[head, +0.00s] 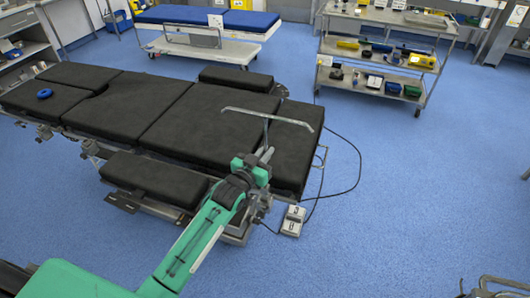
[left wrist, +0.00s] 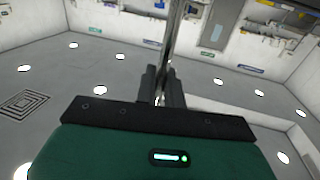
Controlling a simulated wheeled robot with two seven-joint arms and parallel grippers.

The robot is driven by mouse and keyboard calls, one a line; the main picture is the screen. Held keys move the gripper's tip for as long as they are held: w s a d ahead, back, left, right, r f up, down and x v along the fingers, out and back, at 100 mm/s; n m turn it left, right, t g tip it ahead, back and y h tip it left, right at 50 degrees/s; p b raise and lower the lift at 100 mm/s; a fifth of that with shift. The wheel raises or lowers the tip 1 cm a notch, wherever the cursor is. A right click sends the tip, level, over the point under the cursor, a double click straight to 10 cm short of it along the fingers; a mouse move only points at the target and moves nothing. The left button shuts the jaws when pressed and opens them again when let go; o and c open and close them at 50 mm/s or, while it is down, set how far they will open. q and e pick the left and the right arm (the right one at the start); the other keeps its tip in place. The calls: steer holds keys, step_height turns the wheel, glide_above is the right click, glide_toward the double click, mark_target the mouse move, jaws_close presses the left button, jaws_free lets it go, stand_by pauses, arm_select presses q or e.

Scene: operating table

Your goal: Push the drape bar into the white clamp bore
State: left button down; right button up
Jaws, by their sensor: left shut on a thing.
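The drape bar (head: 266,115) is a thin grey metal T with a long, slightly bent crosspiece and a post below it. It stands roughly upright above the right end of the black-padded operating table (head: 180,127). My left gripper (head: 265,156) is shut on its post at the table's near side. In the left wrist view the post (left wrist: 173,35) rises from between the dark fingers (left wrist: 162,86). I cannot make out the white clamp or its bore; my arm and gripper cover part of the table's near edge. My right gripper is not in view.
A pale foot pedal (head: 292,220) with a black cable lies on the blue floor right of my gripper. A blue ring (head: 44,94) lies on the table's left end. A shelf cart (head: 380,62) and a blue-topped trolley (head: 208,20) stand behind.

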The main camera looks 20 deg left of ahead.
arm_select(q)
steer(key=shift+f, duration=0.55)
steer(key=c, duration=1.4)
jaws_free()
steer(key=b+v, duration=0.2)
steer(key=v, duration=1.2)
steer(key=shift+b, duration=0.4)
steer(key=shift+w, duration=0.1)
